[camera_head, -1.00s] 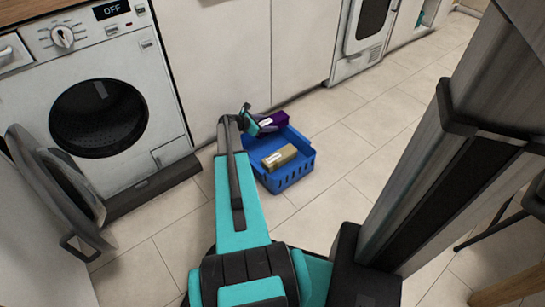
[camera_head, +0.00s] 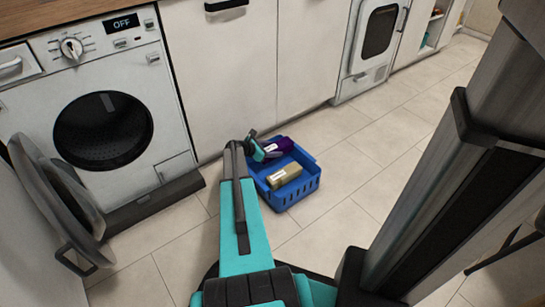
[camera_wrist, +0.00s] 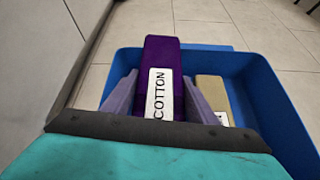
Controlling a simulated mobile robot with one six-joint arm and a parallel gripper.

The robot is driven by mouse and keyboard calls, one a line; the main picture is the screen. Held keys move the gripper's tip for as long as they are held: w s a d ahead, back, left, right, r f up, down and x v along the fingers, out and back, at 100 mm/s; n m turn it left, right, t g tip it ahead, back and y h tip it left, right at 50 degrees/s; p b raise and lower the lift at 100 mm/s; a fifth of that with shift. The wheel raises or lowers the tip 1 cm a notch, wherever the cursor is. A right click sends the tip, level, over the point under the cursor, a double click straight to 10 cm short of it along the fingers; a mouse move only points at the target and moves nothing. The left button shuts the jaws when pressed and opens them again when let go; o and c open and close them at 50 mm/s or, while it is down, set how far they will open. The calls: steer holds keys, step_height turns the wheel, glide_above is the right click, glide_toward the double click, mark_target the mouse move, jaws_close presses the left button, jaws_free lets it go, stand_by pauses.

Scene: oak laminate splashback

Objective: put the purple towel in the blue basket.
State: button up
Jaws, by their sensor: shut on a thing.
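The purple towel (camera_wrist: 161,60), a folded block with a white COTTON label, is between the two fingers of my gripper (camera_wrist: 156,98) in the wrist view. In the head view the purple towel (camera_head: 281,144) shows at the tip of my gripper (camera_head: 262,150), over the back left part of the blue basket. The blue basket (camera_head: 306,188) stands on the floor; its blue wall (camera_wrist: 275,95) surrounds the towel's lower area in the wrist view. I cannot tell whether the towel touches the basket floor.
A tan towel (camera_head: 285,176) with a white label lies in the basket, to the right of the purple towel in the wrist view. A washing machine (camera_head: 104,115) with its round door (camera_head: 52,195) open stands at the left. White cabinets stand behind the basket.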

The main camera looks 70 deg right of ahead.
steer(key=shift+f+b, duration=0.85)
steer(key=shift+f, duration=1.3)
steer(key=shift+f, duration=0.6)
steer(key=o, duration=1.2)
steer(key=shift+r, duration=0.1)
steer(key=shift+r, duration=0.5)
steer(key=p+v, duration=0.4)
steer(key=v, duration=0.8)
